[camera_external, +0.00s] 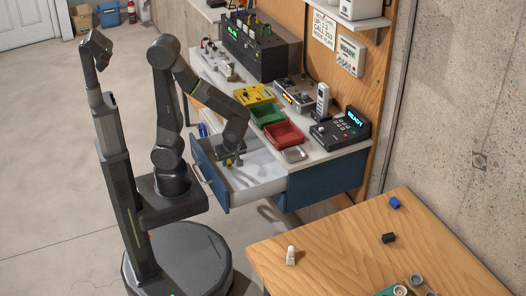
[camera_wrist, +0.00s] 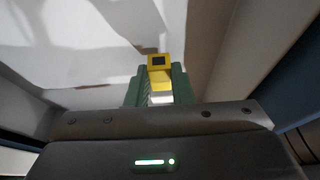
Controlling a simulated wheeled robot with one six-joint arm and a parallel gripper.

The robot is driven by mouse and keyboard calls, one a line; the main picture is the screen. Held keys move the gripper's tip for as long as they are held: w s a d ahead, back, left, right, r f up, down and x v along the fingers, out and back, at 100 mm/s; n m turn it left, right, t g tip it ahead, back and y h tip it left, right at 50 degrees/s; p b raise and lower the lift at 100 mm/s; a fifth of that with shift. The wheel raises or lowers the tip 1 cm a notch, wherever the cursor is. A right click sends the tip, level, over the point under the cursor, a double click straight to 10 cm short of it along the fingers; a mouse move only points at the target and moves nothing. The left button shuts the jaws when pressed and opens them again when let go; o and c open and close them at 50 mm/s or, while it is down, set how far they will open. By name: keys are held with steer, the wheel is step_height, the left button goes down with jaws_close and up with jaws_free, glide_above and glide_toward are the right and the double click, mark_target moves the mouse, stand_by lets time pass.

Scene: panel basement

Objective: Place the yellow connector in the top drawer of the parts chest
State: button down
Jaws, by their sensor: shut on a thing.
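The yellow connector (camera_wrist: 159,62) is a small yellow block with a dark square socket, held between the green fingers of my gripper (camera_wrist: 155,88) in the wrist view. In the external view my gripper (camera_external: 231,162) points down over the open top drawer (camera_external: 262,170) of the blue parts chest (camera_external: 318,182). A small yellow spot of the connector (camera_external: 229,168) shows at the fingertips. The white drawer interior (camera_wrist: 75,65) lies beneath it in the wrist view. I cannot tell whether the connector touches the drawer floor.
A wooden table (camera_external: 340,252) at the front right carries a blue piece (camera_external: 394,202), a black piece (camera_external: 388,238) and a white bottle (camera_external: 291,256).

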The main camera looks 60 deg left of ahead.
steer(key=shift+f, duration=0.7)
steer(key=shift+f+b, duration=0.2)
steer(key=shift+b, duration=0.1)
steer(key=c, duration=1.3)
jaws_free()
steer(key=shift+r, duration=0.1)
steer(key=shift+r+p, duration=0.25)
steer(key=shift+p, duration=0.15)
steer(key=p+v, duration=0.1)
steer(key=v, duration=1)
steer(key=shift+d+r, duration=0.25)
steer(key=shift+r, duration=0.1)
